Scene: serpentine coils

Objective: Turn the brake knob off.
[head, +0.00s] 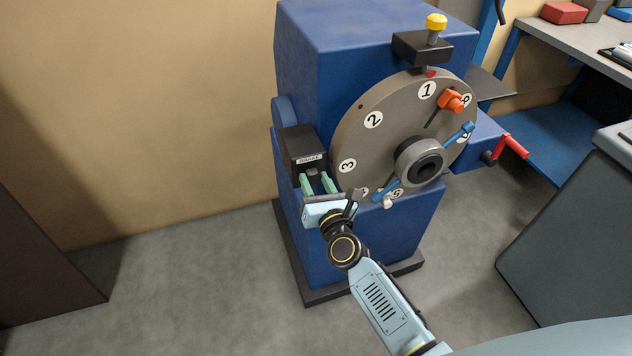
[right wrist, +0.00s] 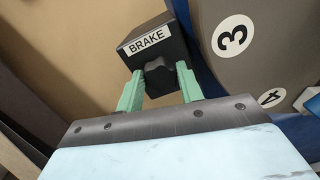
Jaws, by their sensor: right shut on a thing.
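The brake box (head: 303,148) is a black block with a white BRAKE label, on the left side of the blue machine. It also shows in the right wrist view (right wrist: 155,40). The dark brake knob (right wrist: 161,80) is on its front, below the label; in the head view (head: 312,173) it is small and partly hidden. My right gripper (head: 318,182) has its green fingers on either side of the knob and is shut on it. In the right wrist view the fingers (right wrist: 159,90) flank the knob. My left gripper is not in view.
A grey numbered dial (head: 385,120) with a hub, an orange clamp (head: 452,101) and blue arms stands right beside the brake box. A yellow-topped plunger (head: 436,24) is above it, a red crank handle (head: 510,146) to the right. The floor at left is clear.

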